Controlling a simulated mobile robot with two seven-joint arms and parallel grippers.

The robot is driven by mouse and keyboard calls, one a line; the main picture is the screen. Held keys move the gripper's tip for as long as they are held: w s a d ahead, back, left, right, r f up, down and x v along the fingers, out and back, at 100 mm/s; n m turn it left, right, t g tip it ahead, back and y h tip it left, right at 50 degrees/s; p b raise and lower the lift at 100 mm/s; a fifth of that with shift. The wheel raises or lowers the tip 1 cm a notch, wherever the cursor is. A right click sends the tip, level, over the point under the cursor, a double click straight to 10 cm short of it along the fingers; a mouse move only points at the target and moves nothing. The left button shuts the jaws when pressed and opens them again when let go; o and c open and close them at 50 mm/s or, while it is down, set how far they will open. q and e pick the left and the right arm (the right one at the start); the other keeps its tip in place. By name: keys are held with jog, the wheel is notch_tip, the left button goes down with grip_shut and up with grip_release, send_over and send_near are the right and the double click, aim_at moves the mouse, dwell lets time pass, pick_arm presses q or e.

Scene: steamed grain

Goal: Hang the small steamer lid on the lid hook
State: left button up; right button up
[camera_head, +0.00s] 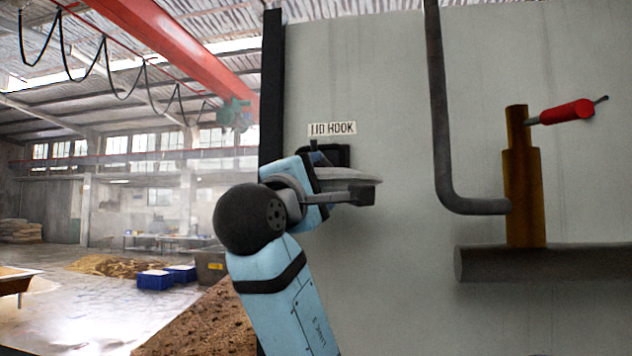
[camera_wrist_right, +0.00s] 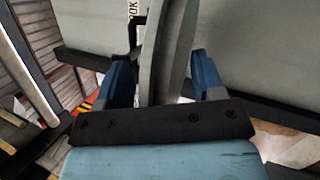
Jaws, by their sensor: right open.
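The small steamer lid (camera_head: 346,173) is a grey disc seen nearly edge-on in the head view, just below the LID HOOK sign (camera_head: 332,128). My right gripper (camera_head: 350,186) is at the lid, in front of the grey panel. In the right wrist view, the lid (camera_wrist_right: 172,50) stands between the blue fingers of my open right gripper (camera_wrist_right: 161,75), with a gap on each side. A dark bracket at the lid hook (camera_head: 336,152) shows behind the lid; its contact with the lid is hidden. My left gripper is not in view.
The grey panel (camera_head: 400,270) fills the right side. A bent pipe (camera_head: 440,120), a brass valve with a red handle (camera_head: 565,112) and a thick horizontal pipe (camera_head: 550,263) are right of the lid. A brown grain heap (camera_head: 200,325) lies lower left.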

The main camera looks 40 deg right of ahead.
jog(key=b+v, duration=0.4)
jog(key=v, duration=1)
jog(key=w+f+n+t+y+p, duration=0.2)
jog(key=w+f+n+t+y, duration=0.45)
jog(key=w+f, duration=1)
notch_tip(320, 180, down, 25)
jog(key=w+a+y+p, duration=0.1)
jog(key=a+y, duration=0.1)
jog(key=y, duration=0.7)
jog(key=s+f+m+g+y, duration=0.1)
jog(key=s+f+y, duration=0.15)
jog(key=f, duration=0.45)
jog(key=s+a+f+m+g+y+p, duration=0.1)
jog(key=s+f, duration=0.3)
jog(key=f, duration=0.3)
jog(key=s+f+m+g+y, duration=0.1)
jog(key=s+f, duration=0.2)
jog(key=f, duration=0.4)
jog(key=s+f+m+g+y, duration=0.1)
jog(key=s+f+m, duration=0.3)
jog(key=s+f, duration=0.3)
jog(key=s+d+f+m+g+y+p, duration=0.1)
jog(key=s+f+m, duration=0.3)
jog(key=s, duration=0.9)
notch_tip(320, 180, down, 3)
jog(key=shift+s+f+y+p, duration=0.2)
jog(key=shift+s+y+p, duration=0.1)
jog(key=shift+y, duration=0.1)
